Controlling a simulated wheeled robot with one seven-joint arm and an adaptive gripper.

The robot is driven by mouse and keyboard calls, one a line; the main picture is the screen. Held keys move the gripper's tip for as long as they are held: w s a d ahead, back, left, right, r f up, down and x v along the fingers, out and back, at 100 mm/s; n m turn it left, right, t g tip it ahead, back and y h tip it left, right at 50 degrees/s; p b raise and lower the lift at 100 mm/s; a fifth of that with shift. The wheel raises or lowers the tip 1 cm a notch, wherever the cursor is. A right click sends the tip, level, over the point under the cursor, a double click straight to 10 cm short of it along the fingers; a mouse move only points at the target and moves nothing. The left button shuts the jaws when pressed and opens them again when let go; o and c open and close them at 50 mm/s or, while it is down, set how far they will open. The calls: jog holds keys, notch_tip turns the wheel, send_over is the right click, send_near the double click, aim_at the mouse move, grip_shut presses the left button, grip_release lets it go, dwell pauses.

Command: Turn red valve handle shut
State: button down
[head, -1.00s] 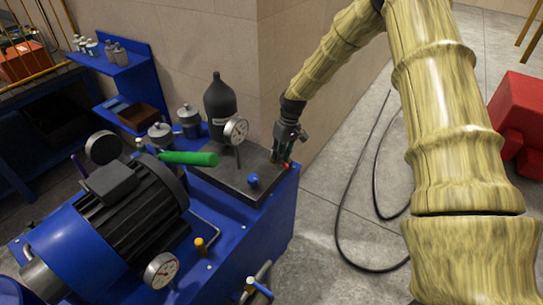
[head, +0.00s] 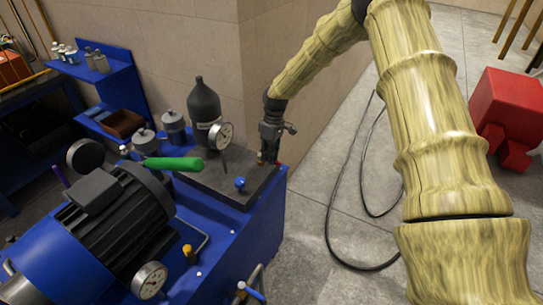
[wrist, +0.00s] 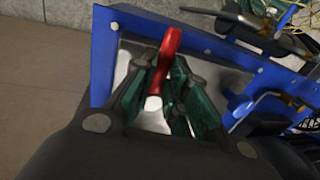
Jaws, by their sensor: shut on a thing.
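The red valve handle (wrist: 170,50) shows in the wrist view as a red bar above a pale metal stem or plate. My gripper (wrist: 165,82) has its green-padded fingers on either side of the handle and is shut on it. In the head view my gripper (head: 268,157) points down at the right end of the dark block on the blue machine. There the handle is almost wholly hidden behind the fingers, with only a speck of red beside them.
A black bottle (head: 204,112) and a pressure gauge (head: 221,136) stand close left of my gripper. A green lever (head: 174,163), a blue knob (head: 240,184) and a motor (head: 115,220) are on the machine. The wall corner is just behind. A black hose (head: 335,235) lies on the floor.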

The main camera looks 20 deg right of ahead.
jog(key=shift+w+d, duration=0.1)
jog(key=c, duration=1.4)
grip_release()
jog(key=shift+c, duration=0.2)
notch_tip(320, 180, up, 12)
jog(key=w+d, duration=0.1)
jog(key=d, duration=0.1)
jog(key=shift+w, duration=0.15)
jog(key=shift+a+f, duration=0.15)
